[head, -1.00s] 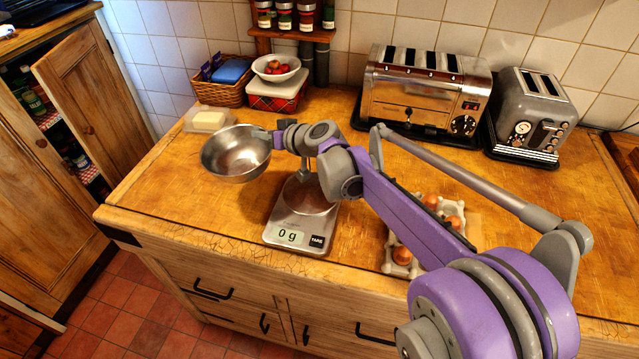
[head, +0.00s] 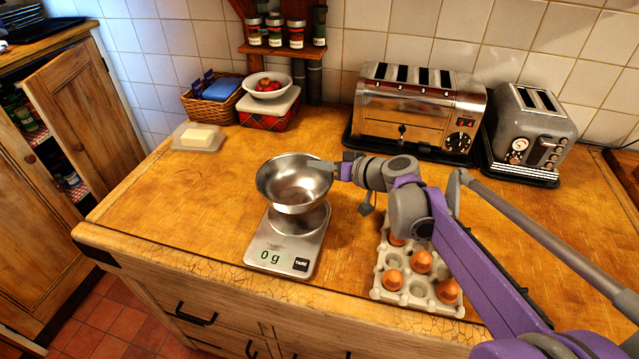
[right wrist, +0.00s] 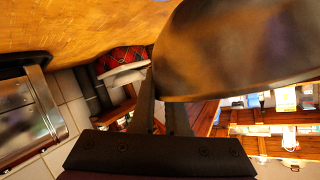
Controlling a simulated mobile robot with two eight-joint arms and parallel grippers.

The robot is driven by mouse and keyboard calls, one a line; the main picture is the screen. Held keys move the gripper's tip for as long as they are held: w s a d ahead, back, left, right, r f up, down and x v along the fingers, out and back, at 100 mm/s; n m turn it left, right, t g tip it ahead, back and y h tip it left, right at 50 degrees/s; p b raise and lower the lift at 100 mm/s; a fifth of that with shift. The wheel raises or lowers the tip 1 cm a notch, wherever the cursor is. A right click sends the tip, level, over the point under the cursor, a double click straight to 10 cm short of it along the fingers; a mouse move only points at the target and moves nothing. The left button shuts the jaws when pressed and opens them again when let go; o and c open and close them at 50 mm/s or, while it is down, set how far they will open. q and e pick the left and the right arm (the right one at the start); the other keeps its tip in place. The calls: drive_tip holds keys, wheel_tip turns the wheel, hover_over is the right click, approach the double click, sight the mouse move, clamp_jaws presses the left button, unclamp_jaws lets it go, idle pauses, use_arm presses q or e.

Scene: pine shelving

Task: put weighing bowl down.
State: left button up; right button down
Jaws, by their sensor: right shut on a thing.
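The weighing bowl (head: 294,183) is a shiny steel bowl. In the head view it hangs upright over the kitchen scale (head: 283,262), whose display reads 0 g. My right gripper (head: 322,168) is shut on the bowl's right rim. In the right wrist view the bowl (right wrist: 235,50) fills the upper right, at the fingers. The bowl hides part of the scale's round platform, and I cannot tell whether there is a small gap between them. My left gripper is not in view.
An egg tray (head: 405,283) with several brown eggs sits right of the scale, under my right arm. A butter dish (head: 199,138) is at the left. A large toaster (head: 415,112) and a smaller grey toaster (head: 530,132) stand behind.

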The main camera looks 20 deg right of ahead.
sight(321, 177)
drive_tip(key=shift+f+b, duration=0.3)
drive_tip(key=shift+f, duration=1.8)
drive_tip(key=c, duration=0.9)
unclamp_jaws()
drive_tip(key=shift+f, duration=0.1)
drive_tip(key=shift+r, duration=0.2)
drive_tip(key=p+v, duration=0.1)
drive_tip(key=v, duration=1.1)
